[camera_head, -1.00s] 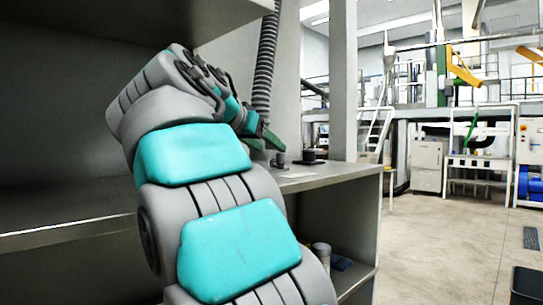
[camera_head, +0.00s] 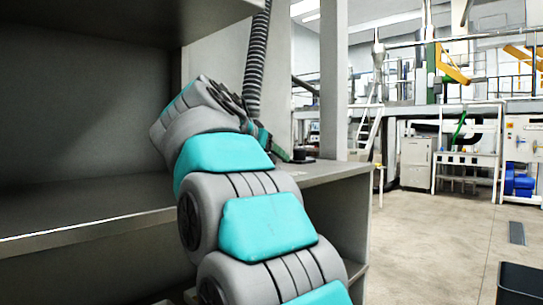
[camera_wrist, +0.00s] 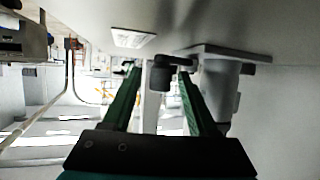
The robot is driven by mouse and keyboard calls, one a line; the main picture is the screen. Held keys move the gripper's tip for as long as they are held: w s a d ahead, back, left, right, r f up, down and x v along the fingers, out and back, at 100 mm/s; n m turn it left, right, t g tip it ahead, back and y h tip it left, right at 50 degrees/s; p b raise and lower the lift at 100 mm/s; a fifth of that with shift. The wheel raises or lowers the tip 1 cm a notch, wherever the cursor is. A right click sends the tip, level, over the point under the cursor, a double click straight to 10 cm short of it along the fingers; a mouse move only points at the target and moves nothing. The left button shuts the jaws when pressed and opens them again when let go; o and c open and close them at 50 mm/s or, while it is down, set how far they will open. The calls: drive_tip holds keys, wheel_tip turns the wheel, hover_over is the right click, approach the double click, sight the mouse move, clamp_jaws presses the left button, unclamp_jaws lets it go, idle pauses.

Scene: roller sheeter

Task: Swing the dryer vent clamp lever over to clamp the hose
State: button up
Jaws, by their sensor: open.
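The grey ribbed hose (camera_head: 256,62) hangs down beside the shelf in the head view, its lower end hidden behind my arm. In the wrist view, a grey cylinder (camera_wrist: 220,92) joins a flat square plate (camera_wrist: 215,52) on the pale surface. A dark bar with a stubby dark knob (camera_wrist: 163,80) extends left from beside the cylinder; it looks like the clamp lever. My gripper (camera_wrist: 159,72) is open, its green fingers on either side of the knob in the picture. I cannot tell whether they touch it. The head view shows my gripper (camera_head: 275,146) only partly, low over the counter.
The grey counter (camera_head: 335,171) runs under my gripper, with a small dark round thing (camera_head: 300,156) on it. A shelf panel (camera_head: 110,15) overhangs on the left. A pale flat label-like piece (camera_wrist: 132,38) lies on the surface in the wrist view. Open floor (camera_head: 440,235) lies right.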

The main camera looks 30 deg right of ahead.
clamp_jaws()
idle(1.3)
